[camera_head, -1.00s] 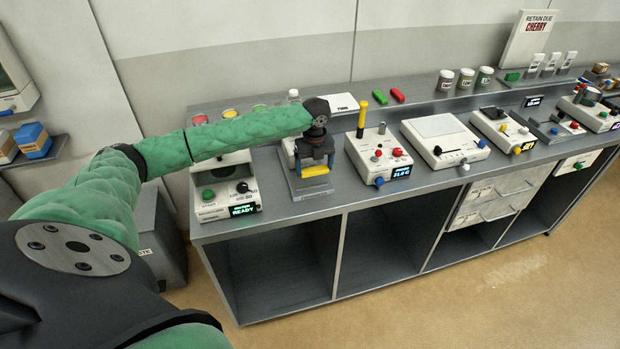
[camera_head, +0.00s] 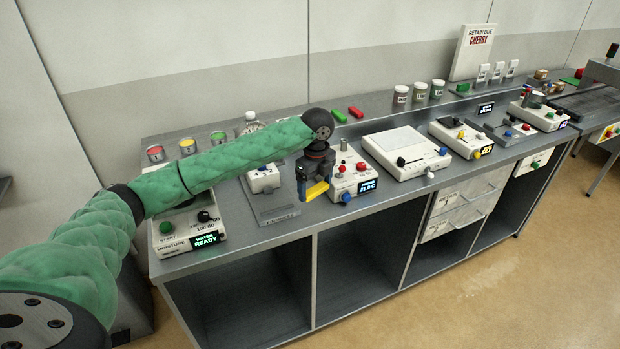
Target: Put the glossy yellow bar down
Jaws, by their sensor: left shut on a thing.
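The glossy yellow bar (camera_head: 318,190) is held in my left gripper (camera_head: 313,187), which is shut on it and points down. The bar lies crosswise and slightly tilted. In the picture it is over the grey worktop (camera_head: 225,225), left of the white device with the blue display (camera_head: 362,184). I cannot tell whether the bar touches the worktop or hangs just above it. My arm and gripper hide part of that device and of the bench behind. My right gripper is not in view.
A grey stand plate (camera_head: 275,212) with a small white unit (camera_head: 264,178) is left of the gripper. A green bar (camera_head: 338,115) and a red bar (camera_head: 355,112) lie on the back ledge. A flat white device (camera_head: 405,148) stands further right. Open compartments are below the worktop.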

